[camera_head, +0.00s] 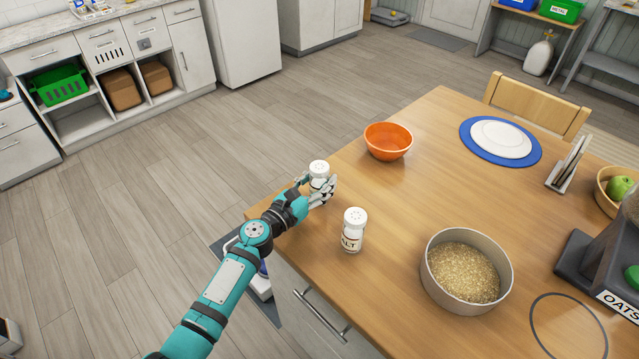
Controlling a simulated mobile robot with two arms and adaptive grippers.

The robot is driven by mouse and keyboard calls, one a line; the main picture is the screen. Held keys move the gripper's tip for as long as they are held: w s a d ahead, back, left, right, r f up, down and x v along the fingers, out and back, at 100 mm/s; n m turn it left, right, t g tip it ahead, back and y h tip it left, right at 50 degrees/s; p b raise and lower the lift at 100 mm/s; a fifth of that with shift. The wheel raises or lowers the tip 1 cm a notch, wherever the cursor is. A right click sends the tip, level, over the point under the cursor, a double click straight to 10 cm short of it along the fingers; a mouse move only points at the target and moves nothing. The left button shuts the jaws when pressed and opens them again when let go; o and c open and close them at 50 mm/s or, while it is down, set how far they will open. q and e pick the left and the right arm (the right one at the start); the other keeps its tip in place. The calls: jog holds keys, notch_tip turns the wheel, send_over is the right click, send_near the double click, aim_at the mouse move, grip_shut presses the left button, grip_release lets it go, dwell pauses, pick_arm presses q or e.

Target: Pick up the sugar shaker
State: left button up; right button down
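A white shaker (319,169) with a perforated top is at the table's left edge; its label is hidden by my fingers. My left gripper (319,187) has its fingers around this shaker's body and looks shut on it. I cannot tell whether the shaker's base touches the table. A second white shaker (354,230), with the letters "ALT" showing, stands upright on the table to the right and nearer. My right gripper is not in view.
On the wooden table (400,215) are an orange bowl (388,140), a pot of oats (466,272), a plate (500,138) on a blue mat (470,146) and an oats dispenser (600,250). A chair (536,104) stands behind. The table's middle is clear.

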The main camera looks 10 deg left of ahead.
pick_arm(q)
jog(key=c, duration=0.7)
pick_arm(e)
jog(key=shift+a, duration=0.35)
